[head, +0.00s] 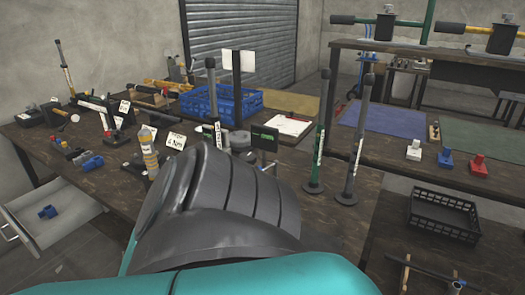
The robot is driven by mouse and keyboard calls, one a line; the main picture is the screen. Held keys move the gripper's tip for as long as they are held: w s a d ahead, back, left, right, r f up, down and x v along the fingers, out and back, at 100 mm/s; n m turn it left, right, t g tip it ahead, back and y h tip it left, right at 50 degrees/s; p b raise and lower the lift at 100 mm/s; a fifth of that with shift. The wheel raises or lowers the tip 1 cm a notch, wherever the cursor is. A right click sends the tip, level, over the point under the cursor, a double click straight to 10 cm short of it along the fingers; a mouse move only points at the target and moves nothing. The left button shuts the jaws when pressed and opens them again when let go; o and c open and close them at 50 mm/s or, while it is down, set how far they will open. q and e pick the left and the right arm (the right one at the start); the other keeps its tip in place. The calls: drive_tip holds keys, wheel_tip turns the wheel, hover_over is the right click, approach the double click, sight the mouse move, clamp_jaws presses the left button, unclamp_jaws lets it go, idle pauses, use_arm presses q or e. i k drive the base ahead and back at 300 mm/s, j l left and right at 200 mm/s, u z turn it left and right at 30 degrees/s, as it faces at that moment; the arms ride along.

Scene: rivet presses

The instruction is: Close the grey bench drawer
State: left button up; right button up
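The grey bench drawer (75,216) is at the lower left of the head view, pulled out from under the wooden bench (109,178). Its bar handle (9,232) is on the front panel at the picture's left edge. A small blue object (47,212) lies inside the drawer. A large dark and teal link of my own arm fills the lower middle and hides part of the bench. Neither of my grippers shows in this view.
The bench holds a blue crate (222,101), an orange-labelled bottle (148,150), small blue parts (91,162) and several lever tools. A second bench (420,169) at the right has mats and small presses. A black crate (443,214) sits below it.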

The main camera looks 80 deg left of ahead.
sight(74, 208)
drive_tip(key=k+u, duration=0.5)
drive_tip(key=u, duration=3.65)
drive_tip(key=i+j+z, duration=0.2)
drive_tip(key=i+z, duration=0.2)
drive_tip(key=i+j+z, duration=0.75)
drive_tip(key=k+l, duration=0.05)
